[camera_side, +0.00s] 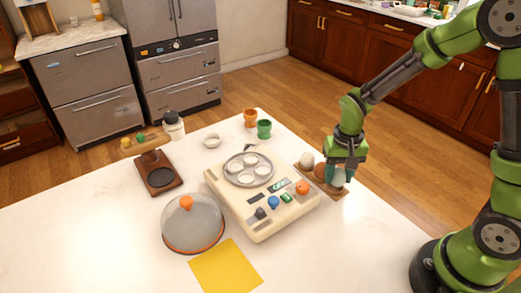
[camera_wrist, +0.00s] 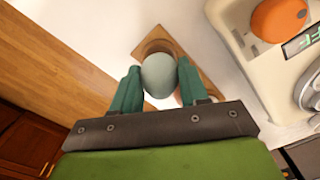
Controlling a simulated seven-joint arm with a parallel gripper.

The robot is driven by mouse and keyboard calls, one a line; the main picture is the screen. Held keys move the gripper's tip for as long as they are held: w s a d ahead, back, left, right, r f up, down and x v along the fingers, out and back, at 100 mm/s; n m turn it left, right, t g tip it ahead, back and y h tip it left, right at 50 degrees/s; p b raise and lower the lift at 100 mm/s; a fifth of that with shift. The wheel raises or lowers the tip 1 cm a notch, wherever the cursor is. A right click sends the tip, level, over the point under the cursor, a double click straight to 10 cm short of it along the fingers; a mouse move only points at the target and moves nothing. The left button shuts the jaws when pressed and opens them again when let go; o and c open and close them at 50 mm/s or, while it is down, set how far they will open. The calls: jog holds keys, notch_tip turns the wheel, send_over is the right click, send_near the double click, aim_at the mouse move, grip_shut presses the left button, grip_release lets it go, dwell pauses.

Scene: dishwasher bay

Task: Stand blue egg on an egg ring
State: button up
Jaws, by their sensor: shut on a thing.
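The blue egg (camera_wrist: 159,76) is pale blue-grey and sits between the two teal fingers of my gripper (camera_wrist: 159,88) in the wrist view. In the side view the egg (camera_side: 337,176) shows below my gripper (camera_side: 345,163), partly covered by the fingers. It is at the near end of a wooden egg holder (camera_side: 337,193); I cannot tell whether it still touches it. A round metal plate with several pale egg rings (camera_side: 248,170) lies on the cream egg cooker (camera_side: 262,221), left of my gripper.
A white egg (camera_side: 307,160) and a brown egg (camera_side: 320,171) sit beside my gripper. Orange (camera_side: 250,117) and green (camera_side: 264,129) cups stand farther back. A clear lid (camera_side: 192,222) and a yellow cloth (camera_side: 226,266) lie left of the cooker. The table's right front is clear.

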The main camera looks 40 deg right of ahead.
aim_at(339, 170)
notch_tip(339, 170, up, 8)
jog(key=shift+a+f, duration=0.15)
jog(key=shift+f, duration=0.05)
jog(key=w+a+n, duration=0.1)
jog(key=w+a, duration=0.2)
jog(key=a, duration=0.1)
jog(key=w+a+n, duration=0.1)
jog(key=w+a, duration=0.2)
jog(key=a, duration=0.1)
jog(key=w+a+n+t, duration=0.1)
jog(key=w+a+n, duration=0.1)
jog(key=w+a, duration=0.1)
jog(key=shift+w+a+r+h, duration=0.2)
jog(key=shift+a+h, duration=0.1)
jog(key=shift+a, duration=0.3)
jog(key=w+a+r, duration=0.2)
jog(key=w, duration=0.1)
jog(key=shift+t, duration=0.6)
jog(key=shift+w+f, duration=0.15)
jog(key=shift+f, duration=2.6)
jog(key=shift+a+f, duration=0.1)
jog(key=shift+f, duration=0.65)
jog(key=o, duration=0.7)
jog(key=shift+o, duration=0.2)
